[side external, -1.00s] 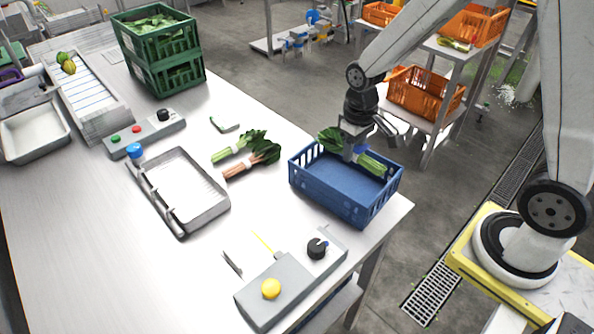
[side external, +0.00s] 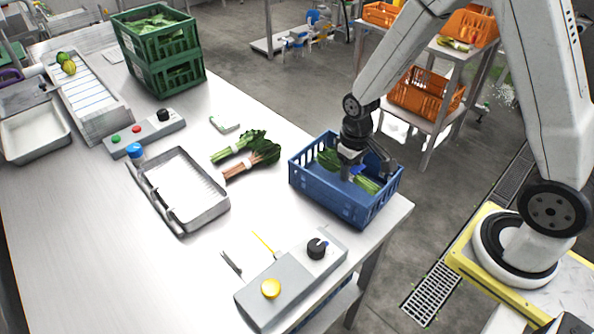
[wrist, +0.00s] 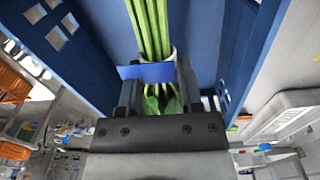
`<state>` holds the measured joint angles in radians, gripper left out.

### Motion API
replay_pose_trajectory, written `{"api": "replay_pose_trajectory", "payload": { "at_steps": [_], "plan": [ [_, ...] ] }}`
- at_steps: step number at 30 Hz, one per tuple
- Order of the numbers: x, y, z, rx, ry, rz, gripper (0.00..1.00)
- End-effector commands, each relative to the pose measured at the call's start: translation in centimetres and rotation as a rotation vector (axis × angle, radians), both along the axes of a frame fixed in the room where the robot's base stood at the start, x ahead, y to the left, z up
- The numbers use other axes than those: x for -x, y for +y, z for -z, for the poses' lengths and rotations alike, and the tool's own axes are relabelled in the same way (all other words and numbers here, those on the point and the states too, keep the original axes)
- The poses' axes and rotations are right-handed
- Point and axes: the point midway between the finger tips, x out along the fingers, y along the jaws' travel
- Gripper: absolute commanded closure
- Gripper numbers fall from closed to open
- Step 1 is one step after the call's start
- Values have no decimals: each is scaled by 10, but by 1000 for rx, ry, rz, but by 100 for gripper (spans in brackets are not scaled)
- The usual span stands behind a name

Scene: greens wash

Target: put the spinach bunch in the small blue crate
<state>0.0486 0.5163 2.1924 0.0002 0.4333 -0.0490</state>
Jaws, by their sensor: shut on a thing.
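The small blue crate (side external: 330,194) stands at the right front corner of the steel table. My gripper (side external: 352,170) is down inside the crate's opening, shut on the spinach bunch (side external: 329,159). The bunch has dark green leaves, pale green stems and a blue band. In the wrist view, the stems (wrist: 150,28) run up between the fingers of my gripper (wrist: 154,88), with the blue band (wrist: 146,72) across them. The bunch is below the crate's rim; I cannot tell whether it touches the floor. My gripper hides part of it.
Two other bunches, one green-stemmed (side external: 236,146) and one pinkish-stemmed (side external: 251,160), lie left of the crate. A grey tray (side external: 208,217) lies farther left. A control box (side external: 291,280) with a yellow button stands in front. Stacked green crates (side external: 160,80) stand at the back.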

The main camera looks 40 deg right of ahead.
Motion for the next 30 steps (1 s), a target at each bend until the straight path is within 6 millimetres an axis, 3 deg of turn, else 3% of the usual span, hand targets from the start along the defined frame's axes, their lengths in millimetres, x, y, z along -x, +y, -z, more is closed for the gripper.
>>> {"api": "replay_pose_trajectory", "payload": {
  "at_steps": [12,28,29,30],
  "plan": [
    [0,0,35,0,2,0,100],
    [0,0,41,0,1,0,100],
    [0,0,41,0,1,0,48],
    [0,0,41,0,1,0,35]
  ]
}}
